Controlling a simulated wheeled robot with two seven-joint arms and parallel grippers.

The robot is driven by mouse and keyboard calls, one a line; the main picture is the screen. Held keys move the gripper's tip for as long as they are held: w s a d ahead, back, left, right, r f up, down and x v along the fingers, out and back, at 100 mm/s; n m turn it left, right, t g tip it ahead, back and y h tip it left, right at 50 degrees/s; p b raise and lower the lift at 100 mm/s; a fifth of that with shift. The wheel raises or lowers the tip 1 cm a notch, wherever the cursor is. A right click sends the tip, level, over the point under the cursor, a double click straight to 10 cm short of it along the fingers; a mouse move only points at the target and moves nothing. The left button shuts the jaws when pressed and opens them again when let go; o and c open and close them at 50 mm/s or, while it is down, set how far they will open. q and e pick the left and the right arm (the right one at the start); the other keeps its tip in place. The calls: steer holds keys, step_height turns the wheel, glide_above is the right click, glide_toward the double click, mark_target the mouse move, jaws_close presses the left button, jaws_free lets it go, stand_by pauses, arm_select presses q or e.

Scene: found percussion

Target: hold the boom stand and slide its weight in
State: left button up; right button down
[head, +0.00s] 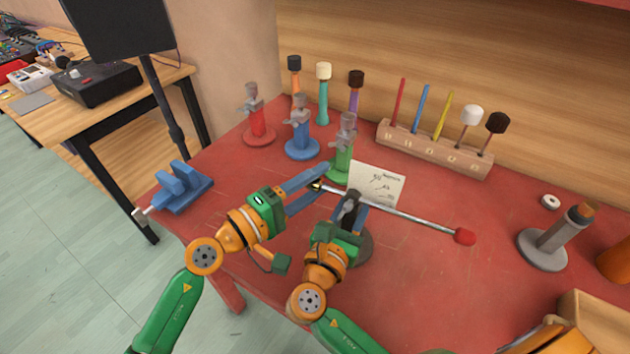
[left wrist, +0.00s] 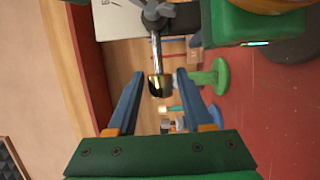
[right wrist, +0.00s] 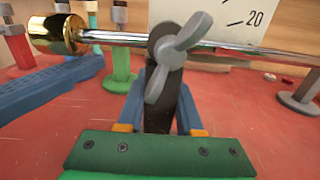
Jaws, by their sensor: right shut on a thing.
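The boom stand has a dark round base (head: 362,250), a dark post (right wrist: 163,108) with a grey wing nut (right wrist: 177,55), and a chrome boom rod (head: 410,216) ending in a red ball (head: 465,237). A brass weight (right wrist: 60,34) sits on the rod's left end. My right gripper (head: 350,203) is shut on the post below the wing nut. My left gripper (head: 324,178) is open, with its fingers on either side of the weight's end (left wrist: 160,85). Gaps show between fingers and weight in the left wrist view.
Red, blue and green clamp stands (head: 300,135) stand behind the left gripper, the green one (head: 341,160) close by. A white card (head: 377,184) is just behind the rod. A wooden mallet rack (head: 433,152) is at the back. Table right of the stand is mostly clear.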

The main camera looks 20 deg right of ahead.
arm_select(q)
jaws_close()
stand_by(1.2)
